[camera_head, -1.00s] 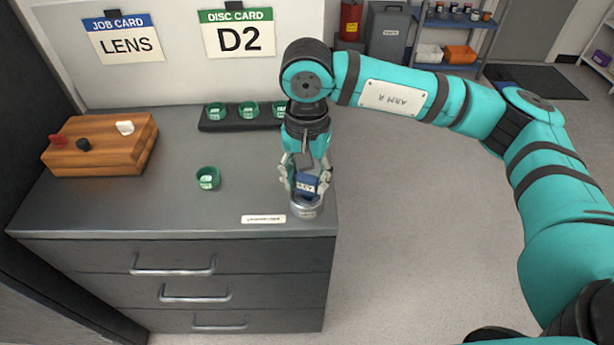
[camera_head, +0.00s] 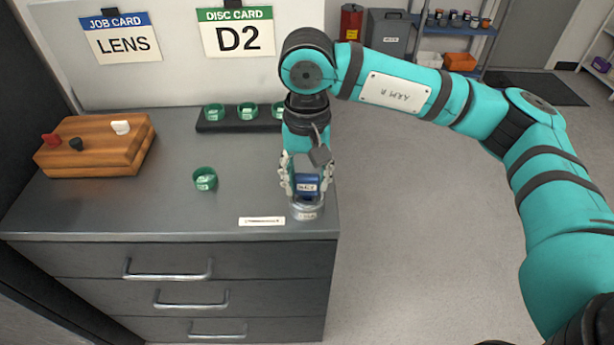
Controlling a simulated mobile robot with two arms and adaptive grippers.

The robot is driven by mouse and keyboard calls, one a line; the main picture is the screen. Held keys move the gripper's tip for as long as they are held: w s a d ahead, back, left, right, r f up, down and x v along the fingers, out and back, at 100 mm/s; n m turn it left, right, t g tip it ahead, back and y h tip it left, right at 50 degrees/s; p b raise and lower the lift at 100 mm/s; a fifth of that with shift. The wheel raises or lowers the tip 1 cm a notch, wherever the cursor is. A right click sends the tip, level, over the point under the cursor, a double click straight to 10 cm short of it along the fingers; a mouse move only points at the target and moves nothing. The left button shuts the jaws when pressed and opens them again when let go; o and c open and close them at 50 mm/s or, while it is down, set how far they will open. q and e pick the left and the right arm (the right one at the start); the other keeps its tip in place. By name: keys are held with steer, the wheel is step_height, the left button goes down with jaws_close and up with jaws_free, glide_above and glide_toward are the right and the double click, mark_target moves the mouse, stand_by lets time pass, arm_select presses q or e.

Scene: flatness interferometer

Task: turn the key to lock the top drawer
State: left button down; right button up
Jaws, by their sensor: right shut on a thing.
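A blue key (camera_head: 307,184) with a small white label stands in a round silver lock (camera_head: 306,211) on the cabinet top, near its front right corner. My right gripper (camera_head: 306,180) points down from above and is shut on the blue key. The key's lower part in the lock is hidden. The top drawer (camera_head: 90,262) is below the front edge and looks closed, with a metal bar handle (camera_head: 168,270). My left gripper is not in view.
A wooden block (camera_head: 95,160) with red, black and white knobs stands at the left. A green ring (camera_head: 205,179) sits mid-top. A black rack (camera_head: 225,126) with green rings is at the back. A white label strip (camera_head: 262,221) lies left of the lock.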

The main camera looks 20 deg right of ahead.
steer(key=shift+f+n+b, duration=0.1)
steer(key=shift+n+b, duration=0.9)
steer(key=shift+n, duration=0.1)
steer(key=o, duration=1.3)
steer(key=shift+o, duration=0.2)
step_height(320, 180, up, 12)
